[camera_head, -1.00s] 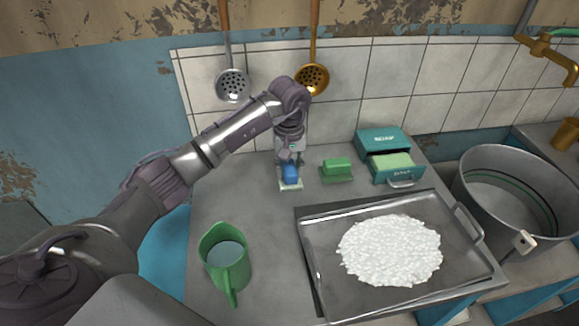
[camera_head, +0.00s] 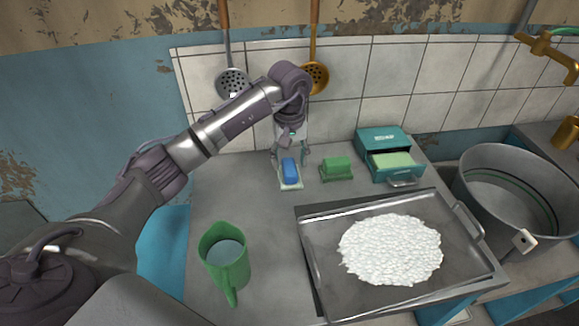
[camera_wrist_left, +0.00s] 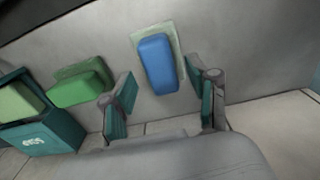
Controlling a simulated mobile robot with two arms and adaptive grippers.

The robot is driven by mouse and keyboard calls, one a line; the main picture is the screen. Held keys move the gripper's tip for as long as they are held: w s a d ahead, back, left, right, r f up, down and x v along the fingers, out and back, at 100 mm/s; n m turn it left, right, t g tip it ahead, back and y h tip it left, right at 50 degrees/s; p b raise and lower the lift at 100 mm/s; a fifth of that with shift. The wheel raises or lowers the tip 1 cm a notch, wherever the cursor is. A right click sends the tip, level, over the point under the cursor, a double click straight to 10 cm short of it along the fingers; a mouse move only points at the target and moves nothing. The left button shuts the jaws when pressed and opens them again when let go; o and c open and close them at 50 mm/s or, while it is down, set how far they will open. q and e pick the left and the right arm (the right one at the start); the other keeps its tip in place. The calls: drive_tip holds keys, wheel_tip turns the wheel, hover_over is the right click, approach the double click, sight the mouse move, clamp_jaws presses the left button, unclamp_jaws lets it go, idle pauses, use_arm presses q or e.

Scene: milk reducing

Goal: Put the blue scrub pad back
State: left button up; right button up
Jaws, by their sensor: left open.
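The blue scrub pad (camera_head: 290,168) lies on a pale flat holder (camera_head: 291,185) on the counter, near the tiled wall. It also shows in the left wrist view (camera_wrist_left: 158,63), resting on the pale holder (camera_wrist_left: 176,38). My left gripper (camera_head: 290,155) is open just behind and above the pad, with its fingers spread. In the left wrist view the left gripper (camera_wrist_left: 162,105) has a gap between its teal pads, and the blue pad lies beyond that gap, not gripped. My right gripper is out of view.
A green pad (camera_head: 336,167) on a green holder and an open teal soap box (camera_head: 383,141) stand to the right. A metal tray (camera_head: 325,270) with white grains, a green mug (camera_head: 228,265) and a large pot (camera_head: 510,200) are nearby. Two skimmers hang on the wall.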

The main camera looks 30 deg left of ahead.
sight(290, 166)
use_arm(q)
wheel_tip(290, 166, up, 9)
drive_tip(key=shift+b, duration=0.3)
drive_tip(key=shift+r, duration=0.15)
